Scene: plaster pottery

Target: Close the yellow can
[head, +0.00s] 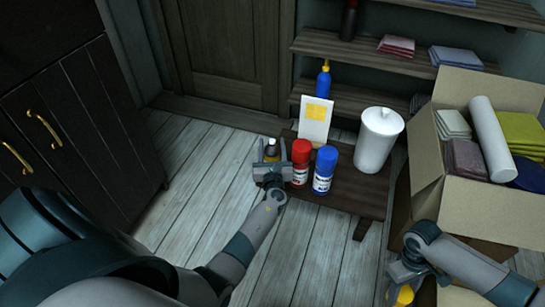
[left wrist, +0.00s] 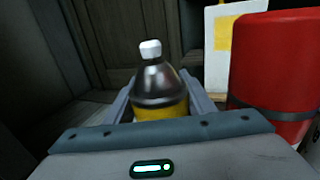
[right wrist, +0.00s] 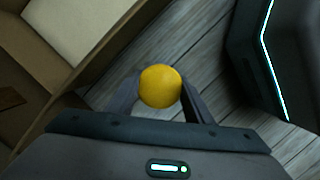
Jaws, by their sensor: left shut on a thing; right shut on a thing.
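The yellow can (head: 271,150) is at the left end of the low table (head: 345,192). In the left wrist view the can (left wrist: 160,98) is upright, with a bare metal dome, a white nozzle (left wrist: 150,49) and no cap on it. My left gripper (head: 270,167) is shut around its yellow body. I cannot tell whether its base touches the table. My right gripper (head: 402,275) is at the lower right, in front of the cardboard box, shut on the round yellow cap (right wrist: 160,87). The cap (head: 404,296) is far from the can.
A red can (head: 301,163) stands close beside the yellow can, then a blue can (head: 324,170) and a white lidded canister (head: 378,140). A white card (head: 315,121) and a blue bottle (head: 323,82) are behind. A full cardboard box (head: 430,150) stands right.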

